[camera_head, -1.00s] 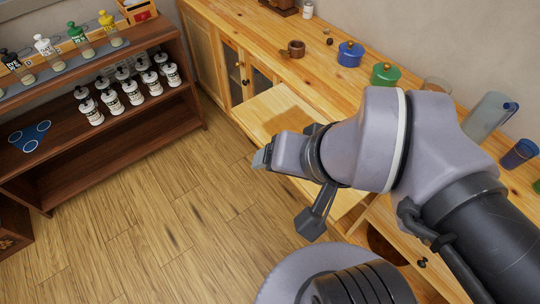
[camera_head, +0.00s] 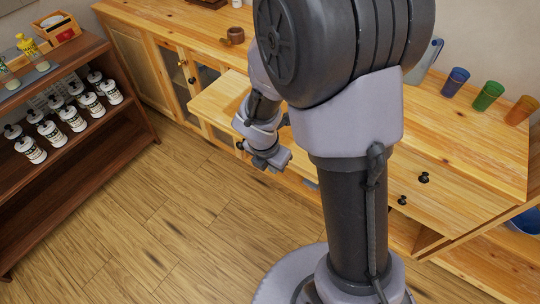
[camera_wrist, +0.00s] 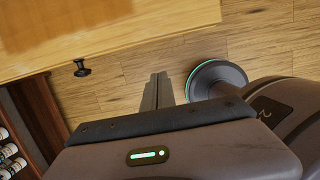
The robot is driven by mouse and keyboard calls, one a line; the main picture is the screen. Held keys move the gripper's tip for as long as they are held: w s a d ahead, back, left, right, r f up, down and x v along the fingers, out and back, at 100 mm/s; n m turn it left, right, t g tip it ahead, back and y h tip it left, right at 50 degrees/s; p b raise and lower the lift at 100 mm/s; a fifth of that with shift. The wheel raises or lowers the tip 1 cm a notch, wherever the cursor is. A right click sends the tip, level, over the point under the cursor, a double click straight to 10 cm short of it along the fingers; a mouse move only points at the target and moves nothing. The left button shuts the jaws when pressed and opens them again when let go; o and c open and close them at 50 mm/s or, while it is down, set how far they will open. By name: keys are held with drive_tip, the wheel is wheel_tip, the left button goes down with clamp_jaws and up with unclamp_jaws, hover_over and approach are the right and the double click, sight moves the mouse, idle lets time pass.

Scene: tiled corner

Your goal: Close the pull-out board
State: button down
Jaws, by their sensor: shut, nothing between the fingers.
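The pull-out board (camera_head: 212,101) is a pale wooden slab sticking out from the long cabinet, partly hidden behind my arm in the head view. It also fills the upper left of the wrist view (camera_wrist: 120,22). A small dark knob sits on its front face, seen in the wrist view (camera_wrist: 81,68). My gripper (camera_head: 270,160) is low in front of the board. In the wrist view my gripper's fingers (camera_wrist: 158,80) are shut and empty, over the floor just short of the front edge. No contact with the board shows.
The cabinet top (camera_head: 455,130) carries a brown mug (camera_head: 236,36) and blue, green and orange cups (camera_head: 488,96) at the right. A dark shelf (camera_head: 95,150) with several white bottles stands at the left. The floor (camera_head: 170,225) between is clear.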

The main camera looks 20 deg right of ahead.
drive_tip(key=w+d+f+b, duration=0.3)
drive_tip(key=d+f, duration=0.1)
drive_tip(key=shift+f, duration=0.4)
drive_tip(key=shift+d, duration=0.1)
